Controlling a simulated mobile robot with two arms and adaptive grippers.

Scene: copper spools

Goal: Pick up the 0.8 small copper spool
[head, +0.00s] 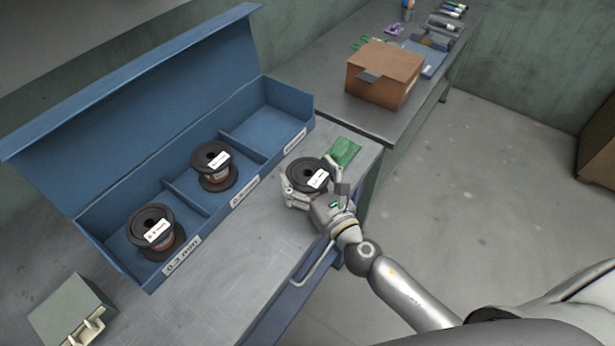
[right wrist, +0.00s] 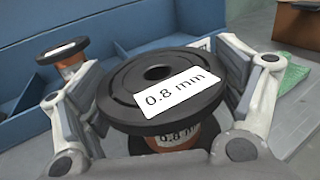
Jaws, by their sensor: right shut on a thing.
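The 0.8 mm copper spool (head: 305,171) has black flanges and a white label. It is between the fingers of my right gripper (head: 308,188), in front of the blue box. In the right wrist view the spool (right wrist: 150,85) shows its label "0.8 mm" and a finger pressed on each side. My right gripper (right wrist: 165,100) is shut on it. Whether the spool still touches the table is hard to tell. My left gripper is not in view.
An open blue box (head: 290,130) holds two other spools, one in the left compartment (head: 150,222) and one in the middle (head: 211,157); its right compartment is empty. A green item (head: 345,151) lies right of my gripper. A cardboard box (head: 384,75) stands behind.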

